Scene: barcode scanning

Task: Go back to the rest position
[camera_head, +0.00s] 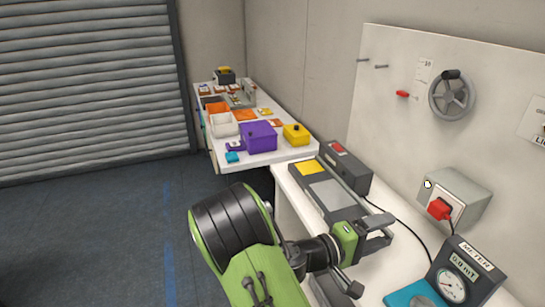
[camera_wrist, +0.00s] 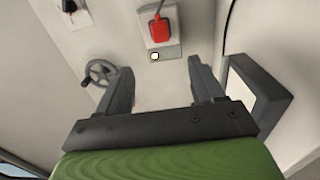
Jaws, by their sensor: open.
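My gripper (camera_head: 388,231) is in front of the wall panel, over the right-hand worktop. Its fingers are spread apart and hold nothing. In the wrist view my gripper (camera_wrist: 160,68) is also open, with bare panel between its fingertips. My green arm reaches up to it from the bottom of the head view.
The scanner station (camera_head: 325,193) lies behind my gripper. A grey box (camera_head: 468,193) with a red plug (camera_head: 439,208) and a meter (camera_head: 466,270) stand to the right. A handwheel (camera_head: 452,95) sits on the panel. A far table holds a purple box (camera_head: 259,137). Floor is clear at left.

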